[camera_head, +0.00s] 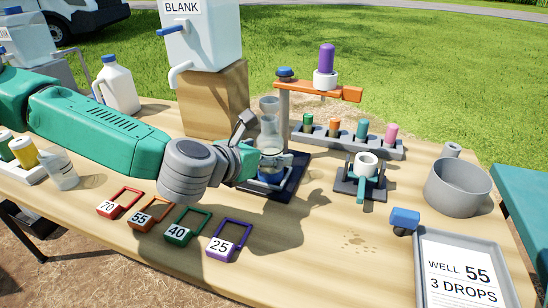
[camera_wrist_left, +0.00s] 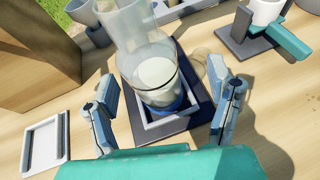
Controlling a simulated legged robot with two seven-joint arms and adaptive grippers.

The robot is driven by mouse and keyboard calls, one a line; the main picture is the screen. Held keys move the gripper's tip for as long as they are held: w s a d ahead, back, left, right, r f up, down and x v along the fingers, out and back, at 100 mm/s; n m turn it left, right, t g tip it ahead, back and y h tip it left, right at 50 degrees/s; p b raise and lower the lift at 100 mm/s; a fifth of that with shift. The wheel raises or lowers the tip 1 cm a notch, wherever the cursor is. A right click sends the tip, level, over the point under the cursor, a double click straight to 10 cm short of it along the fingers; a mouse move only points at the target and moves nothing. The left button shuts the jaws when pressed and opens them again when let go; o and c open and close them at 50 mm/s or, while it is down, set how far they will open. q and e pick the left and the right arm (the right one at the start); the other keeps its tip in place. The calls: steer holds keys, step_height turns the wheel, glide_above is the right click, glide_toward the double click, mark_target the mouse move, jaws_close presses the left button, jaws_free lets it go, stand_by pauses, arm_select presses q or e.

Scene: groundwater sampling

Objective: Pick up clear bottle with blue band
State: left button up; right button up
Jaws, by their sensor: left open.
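The clear bottle (camera_head: 269,142) stands upright in a square grey frame on a dark blue base (camera_head: 292,186). In the left wrist view the bottle (camera_wrist_left: 146,42) holds pale contents, and its blue band (camera_wrist_left: 166,108) shows low down, inside the frame. My left gripper (camera_head: 266,168) is at the bottle's lower part and partly covers it. In the left wrist view my left gripper (camera_wrist_left: 172,100) is open, with one finger on each side of the bottle and a visible gap to each. My right gripper is not in view.
An orange-armed stand (camera_head: 284,118) rises close behind the bottle. A wooden block (camera_head: 215,98) with a BLANK container is behind left. A rack of coloured vials (camera_head: 365,148), a small teal-handled cup (camera_head: 366,163) and a grey pot (camera_head: 457,188) stand right. Numbered tags (camera_head: 180,230) lie in front.

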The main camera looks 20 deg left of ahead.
mark_target(271, 149)
arm_select(q)
steer(key=w+f, duration=0.1)
steer(key=w, duration=0.2)
steer(key=shift+w+a+f+b, duration=0.1)
steer(key=shift+f+b, duration=0.3)
steer(key=shift+w+a, duration=0.1)
steer(key=shift+a, duration=0.25)
steer(key=shift+d, duration=0.5)
steer(key=c, duration=1.2)
steer(key=shift+d, duration=0.2)
steer(key=shift+c, duration=1.1)
steer(key=shift+a+r, duration=0.2)
steer(key=shift+r, duration=0.05)
step_height(271, 149, up, 10)
steer(key=p, duration=0.3)
steer(key=shift+d+f, duration=0.1)
steer(key=shift+f, duration=0.1)
steer(key=r+p, duration=0.2)
steer(key=r, duration=0.1)
steer(key=r+p, duration=0.1)
steer(key=shift+a+r+p, duration=0.15)
steer(key=shift+a+p, duration=0.15)
steer(key=shift+p, duration=0.1)
steer(key=shift+d+r+p, duration=0.15)
steer(key=shift+r+p, duration=0.45)
steer(key=shift+r, duration=0.25)
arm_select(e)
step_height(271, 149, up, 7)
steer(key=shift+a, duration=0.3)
